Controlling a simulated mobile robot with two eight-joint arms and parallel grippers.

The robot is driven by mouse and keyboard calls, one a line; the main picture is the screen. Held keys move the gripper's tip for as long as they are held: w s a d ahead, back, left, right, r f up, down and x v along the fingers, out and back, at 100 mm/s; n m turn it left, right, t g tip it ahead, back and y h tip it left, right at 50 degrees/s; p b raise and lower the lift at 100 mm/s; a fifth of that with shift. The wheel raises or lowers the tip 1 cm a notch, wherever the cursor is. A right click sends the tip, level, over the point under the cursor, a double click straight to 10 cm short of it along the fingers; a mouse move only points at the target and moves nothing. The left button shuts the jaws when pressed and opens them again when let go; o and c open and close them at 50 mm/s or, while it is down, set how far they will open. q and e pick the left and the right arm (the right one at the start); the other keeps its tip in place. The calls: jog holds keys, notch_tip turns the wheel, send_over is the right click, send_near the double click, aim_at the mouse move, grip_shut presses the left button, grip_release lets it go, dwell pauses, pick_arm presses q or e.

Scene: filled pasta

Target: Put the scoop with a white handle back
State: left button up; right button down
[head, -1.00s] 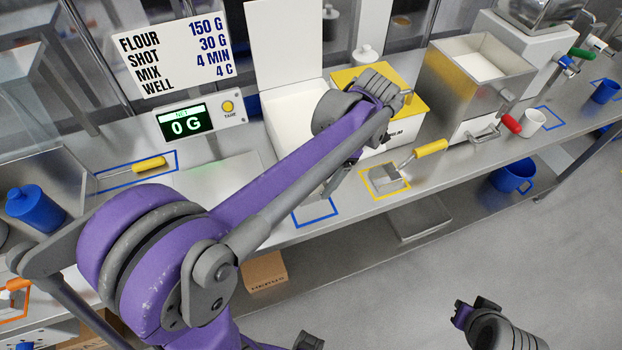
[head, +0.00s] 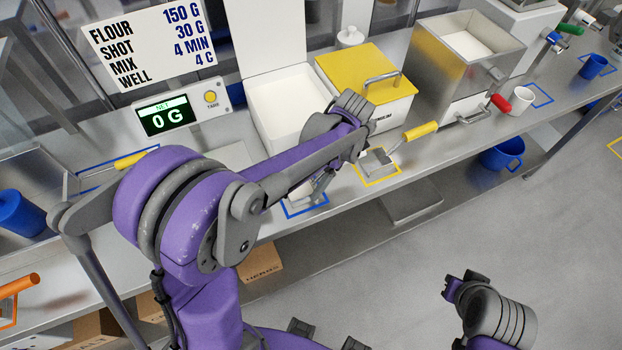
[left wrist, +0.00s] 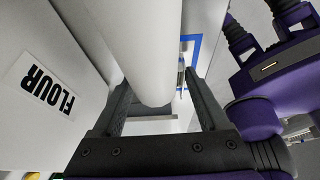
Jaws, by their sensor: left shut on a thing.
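My left gripper (head: 322,188) is shut on the white handle (left wrist: 140,45) of a scoop. The handle runs between both fingers in the left wrist view, where the gripper (left wrist: 165,105) shows close up. In the head view the gripper hangs low over a blue square outline (head: 303,211) at the counter's front edge. A pale part of the scoop (head: 301,190) shows there under my arm, over the outline. Whether it touches the counter I cannot tell. My right gripper (head: 456,290) is off the counter at lower right; its jaws are not clear.
An open white flour bin (head: 290,140) stands behind the gripper, with a yellow-lidded bin (head: 360,75) beside it. A yellow-handled scoop (head: 420,131) lies in a yellow outline (head: 383,182) close to the right. A scale display (head: 168,117) reads 0 G.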

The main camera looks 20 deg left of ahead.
pick_arm(q)
jog(key=o, duration=1.3)
jog(key=shift+c, duration=0.2)
